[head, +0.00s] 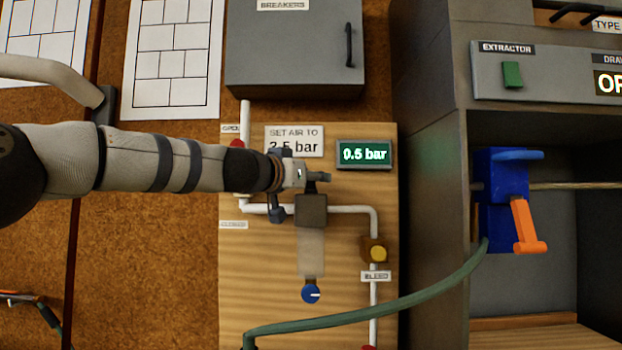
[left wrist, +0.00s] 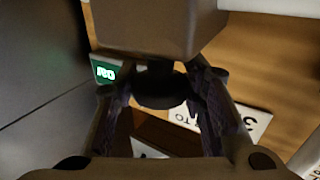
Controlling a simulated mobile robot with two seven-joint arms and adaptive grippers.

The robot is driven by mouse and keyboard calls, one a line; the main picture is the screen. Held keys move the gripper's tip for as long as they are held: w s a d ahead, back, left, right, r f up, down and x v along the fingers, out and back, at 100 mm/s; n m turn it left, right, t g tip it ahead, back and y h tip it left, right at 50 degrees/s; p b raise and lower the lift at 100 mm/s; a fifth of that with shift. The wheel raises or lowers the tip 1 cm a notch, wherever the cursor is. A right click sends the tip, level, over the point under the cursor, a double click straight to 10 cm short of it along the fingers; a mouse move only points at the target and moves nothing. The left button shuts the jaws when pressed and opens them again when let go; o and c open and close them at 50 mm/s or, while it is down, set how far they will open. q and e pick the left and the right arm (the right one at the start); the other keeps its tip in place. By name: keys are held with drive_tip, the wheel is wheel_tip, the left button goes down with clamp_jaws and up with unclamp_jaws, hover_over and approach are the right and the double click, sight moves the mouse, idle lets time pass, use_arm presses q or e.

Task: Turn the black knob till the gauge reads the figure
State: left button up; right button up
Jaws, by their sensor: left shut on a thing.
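The digital gauge (head: 364,154) reads 0.5 bar in green; its lit face also shows in the left wrist view (left wrist: 106,73). The sign (head: 308,146) says SET AIR TO and a figure ending in .5 bar; my arm partly covers the first digit. The black knob (left wrist: 160,88) sits at the grey-brown regulator block (head: 311,210). My left gripper (left wrist: 158,92) is shut on the knob, one finger on each side. In the head view my gripper and wrist largely hide the knob. My right gripper is not in view.
A blue knob (head: 311,293) sits below a clear bowl. A green hose (head: 390,304) crosses low toward a blue-and-orange tool (head: 502,190) in the right cabinet. A grey breaker box (head: 293,50) hangs above.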

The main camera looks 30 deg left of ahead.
use_arm(q)
drive_tip(key=m+h, duration=0.1)
drive_tip(key=h, duration=0.2)
drive_tip(key=shift+w+a+f+m, duration=0.1)
drive_tip(key=shift+a+f+m, duration=0.05)
drive_tip(key=shift+m, duration=0.25)
drive_tip(key=m+h, duration=0.1)
drive_tip(key=m+g+h+b, duration=0.1)
drive_tip(key=h, duration=0.1)
drive_tip(key=shift+w+f+h, duration=0.15)
drive_tip(key=shift+f+h, duration=0.05)
drive_tip(key=shift+h, duration=0.1)
drive_tip(key=shift+m+g+h+b, duration=0.6)
drive_tip(key=shift+m+h, duration=0.4)
drive_tip(key=shift+h, duration=0.1)
drive_tip(key=shift+s+r+m+g+h, duration=0.25)
drive_tip(key=shift+m+g+h, duration=0.15)
drive_tip(key=shift+m+h, duration=0.3)
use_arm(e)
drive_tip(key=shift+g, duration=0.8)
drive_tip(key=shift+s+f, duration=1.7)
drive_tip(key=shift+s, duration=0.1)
use_arm(q)
drive_tip(key=shift+r, duration=0.15)
drive_tip(key=o, duration=1.2)
